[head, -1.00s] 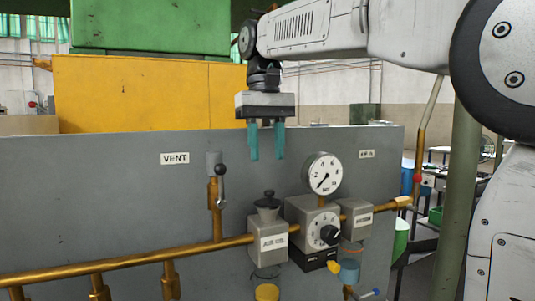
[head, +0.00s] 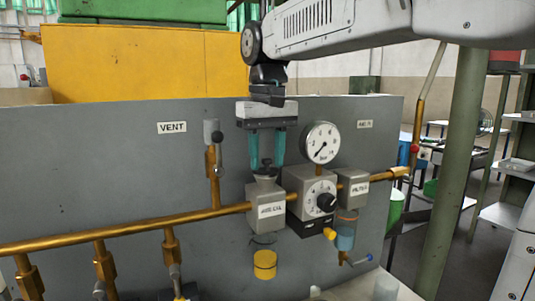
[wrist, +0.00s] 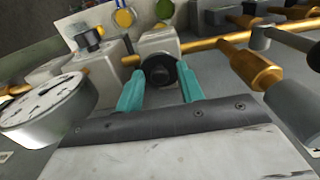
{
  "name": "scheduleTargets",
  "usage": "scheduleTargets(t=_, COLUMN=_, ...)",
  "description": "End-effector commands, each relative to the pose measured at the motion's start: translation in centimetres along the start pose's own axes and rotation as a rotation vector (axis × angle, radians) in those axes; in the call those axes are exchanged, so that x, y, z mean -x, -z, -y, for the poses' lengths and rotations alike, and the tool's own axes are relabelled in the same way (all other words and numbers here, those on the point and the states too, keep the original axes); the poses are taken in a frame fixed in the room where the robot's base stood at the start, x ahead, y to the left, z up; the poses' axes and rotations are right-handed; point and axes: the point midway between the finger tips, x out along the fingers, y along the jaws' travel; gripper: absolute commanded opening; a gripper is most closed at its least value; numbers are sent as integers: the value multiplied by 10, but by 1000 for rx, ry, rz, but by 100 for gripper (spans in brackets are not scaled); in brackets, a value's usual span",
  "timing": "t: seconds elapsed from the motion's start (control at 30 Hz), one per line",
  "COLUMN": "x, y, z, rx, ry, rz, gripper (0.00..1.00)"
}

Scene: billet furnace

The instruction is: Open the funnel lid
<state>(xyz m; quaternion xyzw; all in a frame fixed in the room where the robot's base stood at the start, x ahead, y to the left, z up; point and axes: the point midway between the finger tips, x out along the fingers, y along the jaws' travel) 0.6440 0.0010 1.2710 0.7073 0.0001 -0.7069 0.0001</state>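The funnel lid (head: 265,169) is a dark knobbed cap on top of the grey labelled box (head: 266,209) on the brass pipe. In the wrist view the black round lid (wrist: 159,70) shows between my fingertips. My gripper (head: 265,164) points down over it, with its teal fingers on either side of the lid's knob. The fingers stand apart, and in the wrist view a gap shows between each finger and the lid. My gripper also shows in the wrist view (wrist: 158,82).
A pressure gauge (head: 320,142) and a regulator box with a dark knob (head: 326,202) stand close on the right. A vent valve (head: 213,147) rises on the left. The brass pipe (head: 140,230) runs along the grey panel (head: 90,180).

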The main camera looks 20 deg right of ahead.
Motion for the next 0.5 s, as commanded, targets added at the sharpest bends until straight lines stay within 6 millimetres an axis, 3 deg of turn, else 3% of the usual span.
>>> scheduleTargets(t=0.1, x=0, y=0, z=0, rx=0, ry=0, rz=0, gripper=35)
scheduleTargets(t=0.23, x=0, y=0, z=0, rx=0, ry=0, rz=0, gripper=0)
scheduleTargets(t=0.5, x=2, y=4, z=0, rx=-1, ry=0, rz=61, gripper=0)
